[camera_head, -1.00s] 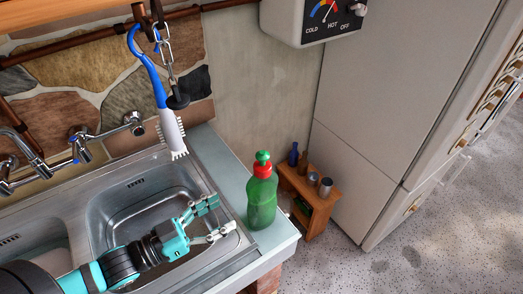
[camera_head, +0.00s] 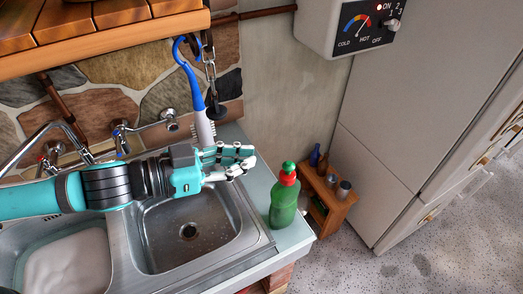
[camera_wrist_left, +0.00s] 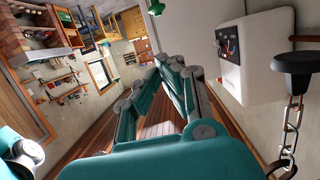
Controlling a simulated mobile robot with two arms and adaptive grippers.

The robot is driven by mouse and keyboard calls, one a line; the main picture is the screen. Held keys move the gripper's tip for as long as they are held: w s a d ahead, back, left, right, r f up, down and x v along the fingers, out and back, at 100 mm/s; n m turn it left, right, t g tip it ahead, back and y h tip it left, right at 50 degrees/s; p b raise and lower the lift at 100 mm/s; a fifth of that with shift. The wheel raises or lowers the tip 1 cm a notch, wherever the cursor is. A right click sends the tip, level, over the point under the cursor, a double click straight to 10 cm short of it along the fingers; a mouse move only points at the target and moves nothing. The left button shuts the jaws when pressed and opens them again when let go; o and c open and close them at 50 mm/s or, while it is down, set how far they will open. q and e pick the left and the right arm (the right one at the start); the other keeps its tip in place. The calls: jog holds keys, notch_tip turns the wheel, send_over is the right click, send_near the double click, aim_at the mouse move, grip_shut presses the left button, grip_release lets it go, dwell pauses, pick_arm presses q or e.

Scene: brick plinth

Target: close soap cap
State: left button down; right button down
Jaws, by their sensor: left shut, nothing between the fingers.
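The green soap bottle (camera_head: 284,203) stands upright on the counter right of the sink, with a red collar and a green cap (camera_head: 288,168) on top. My left gripper (camera_head: 248,162) is left of the cap, at about its height in the picture, pointing right. Its fingers are shut and empty, apart from the bottle. In the left wrist view my left gripper (camera_wrist_left: 165,62) shows its fingers together, and a green piece, probably the soap cap (camera_wrist_left: 155,6), shows at the top edge beyond the fingertips. My right gripper is not in view.
The sink basin (camera_head: 190,232) lies below my left arm. A blue-handled brush (camera_head: 192,75) and a chain with a black plug (camera_head: 217,113) hang behind the gripper. A water heater (camera_head: 362,28) is on the wall. A small wooden shelf (camera_head: 333,197) stands right of the counter.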

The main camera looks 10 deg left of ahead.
pick_arm(q)
jog(key=a+r, duration=0.1)
jog(key=b, duration=0.6)
send_over(286, 165)
jog(key=v, duration=0.2)
notch_tip(286, 165, down, 2)
jog(key=shift+y, duration=0.4)
notch_tip(286, 165, down, 5)
jog(key=shift+r, duration=0.1)
jog(key=shift+d, duration=0.1)
jog(key=shift+f+b, duration=0.35)
jog(key=shift+f, duration=0.75)
jog(key=shift+s, duration=0.1)
